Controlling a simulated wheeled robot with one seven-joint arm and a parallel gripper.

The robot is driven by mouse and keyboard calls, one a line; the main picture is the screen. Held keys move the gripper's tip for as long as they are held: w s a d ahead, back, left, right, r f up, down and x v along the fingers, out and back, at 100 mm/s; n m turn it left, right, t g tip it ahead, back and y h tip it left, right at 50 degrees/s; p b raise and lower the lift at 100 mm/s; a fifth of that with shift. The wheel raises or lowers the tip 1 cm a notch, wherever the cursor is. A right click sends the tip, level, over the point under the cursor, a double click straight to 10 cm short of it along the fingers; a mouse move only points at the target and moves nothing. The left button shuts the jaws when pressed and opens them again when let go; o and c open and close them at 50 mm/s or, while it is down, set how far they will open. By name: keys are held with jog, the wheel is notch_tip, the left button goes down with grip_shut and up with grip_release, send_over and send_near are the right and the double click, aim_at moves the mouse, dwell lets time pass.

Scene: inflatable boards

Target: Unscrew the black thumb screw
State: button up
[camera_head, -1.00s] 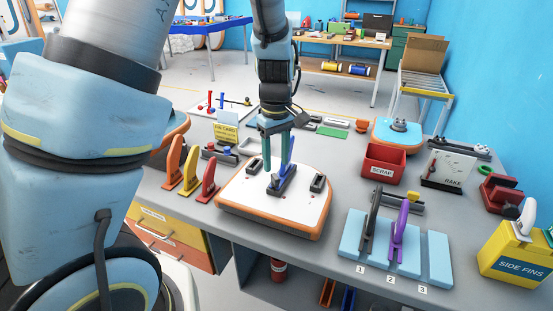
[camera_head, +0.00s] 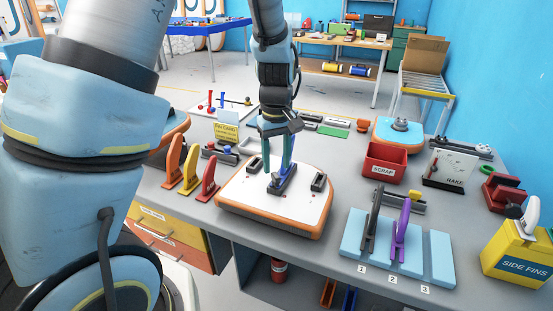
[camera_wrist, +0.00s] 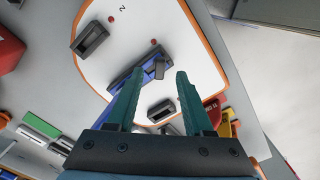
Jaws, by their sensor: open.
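The white board with orange edge (camera_head: 240,197) lies on the bench. A blue fin (camera_head: 290,160) stands in its dark middle fin box (camera_head: 280,187); the fin also shows in the wrist view (camera_wrist: 124,75). A small dark upright piece (camera_wrist: 160,69), possibly the black thumb screw, shows at the fin's end in the wrist view. I cannot make out its thread or seating. My gripper (camera_head: 276,166) points down over the middle box, open and empty. In the wrist view its teal fingers (camera_wrist: 155,82) lie apart on either side of the line to the dark piece, not visibly touching it.
Dark side boxes (camera_head: 253,165) and (camera_head: 319,182) flank the middle one. Orange, yellow and red fins (camera_head: 190,170) stand left. A red scrap bin (camera_head: 384,163), a light blue numbered rack (camera_head: 352,235) with fins, and a yellow side-fins box (camera_head: 515,255) stand right.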

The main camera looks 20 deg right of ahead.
aim_at(277, 176)
jog(key=shift+f+b, duration=1.05)
jog(key=shift+f, duration=0.75)
jog(key=shift+c, duration=0.3)
grip_shut()
jog(key=c, duration=0.6)
grip_release()
grip_shut()
